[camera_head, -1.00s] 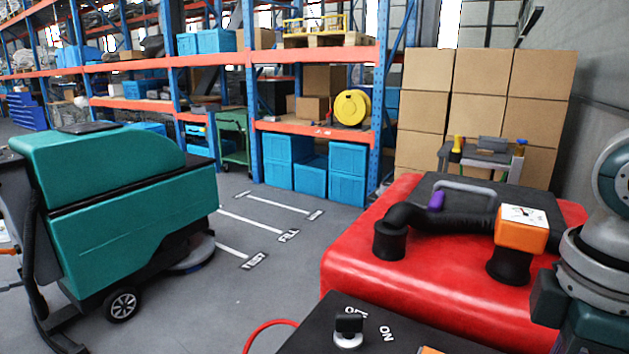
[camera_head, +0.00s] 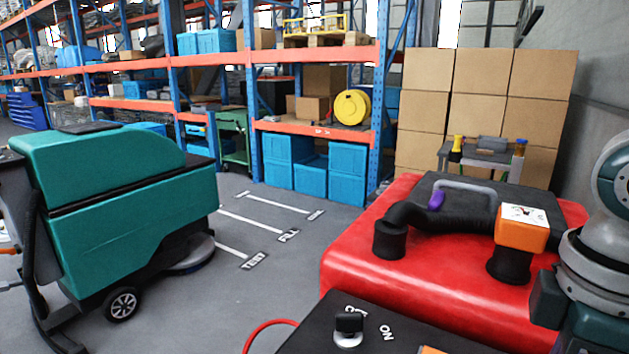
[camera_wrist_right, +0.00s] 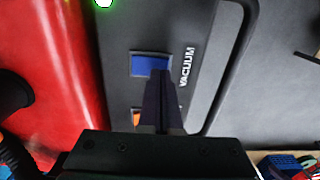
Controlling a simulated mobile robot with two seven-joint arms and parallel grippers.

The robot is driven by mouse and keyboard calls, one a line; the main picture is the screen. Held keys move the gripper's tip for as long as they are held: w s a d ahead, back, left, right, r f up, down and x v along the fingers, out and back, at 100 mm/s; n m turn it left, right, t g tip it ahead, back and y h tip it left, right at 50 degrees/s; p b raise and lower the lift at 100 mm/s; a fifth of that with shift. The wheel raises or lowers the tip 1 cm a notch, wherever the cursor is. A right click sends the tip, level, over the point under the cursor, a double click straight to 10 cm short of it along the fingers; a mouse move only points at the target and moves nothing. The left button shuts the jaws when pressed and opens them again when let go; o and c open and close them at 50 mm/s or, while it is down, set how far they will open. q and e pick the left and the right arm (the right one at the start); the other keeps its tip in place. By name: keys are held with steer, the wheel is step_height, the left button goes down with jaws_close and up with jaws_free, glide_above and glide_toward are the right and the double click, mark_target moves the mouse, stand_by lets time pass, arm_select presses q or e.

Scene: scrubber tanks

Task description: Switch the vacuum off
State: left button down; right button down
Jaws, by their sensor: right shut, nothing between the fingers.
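In the right wrist view a blue rocker switch (camera_wrist_right: 146,64) sits in a dark frame on a dark panel (camera_wrist_right: 205,30), beside the printed word VACUUM (camera_wrist_right: 187,67). My right gripper (camera_wrist_right: 160,74) is shut and empty. Its fingertips overlap the lower right of the blue switch in the picture; I cannot tell whether they touch it. An orange part (camera_wrist_right: 137,118) shows just below, mostly hidden behind the fingers. A green light (camera_wrist_right: 104,2) glows at the top edge. In the head view my right arm is at the right edge, its gripper out of frame. My left gripper is not in view.
In the head view a red tank (camera_head: 350,265) carries a black hose (camera_head: 455,217) and an orange box (camera_head: 520,236). A black knob (camera_head: 348,325) stands by an ON label. A green scrubber (camera_head: 130,210) is at left.

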steer(key=shift+f+b, duration=0.4)
steer(key=shift+f, duration=0.4)
steer(key=shift+r, duration=0.1)
step_height(320, 180, up, 3)
steer(key=p, duration=0.4)
step_height(320, 180, up, 4)
steer(key=p, duration=0.4)
steer(key=shift+p, duration=0.3)
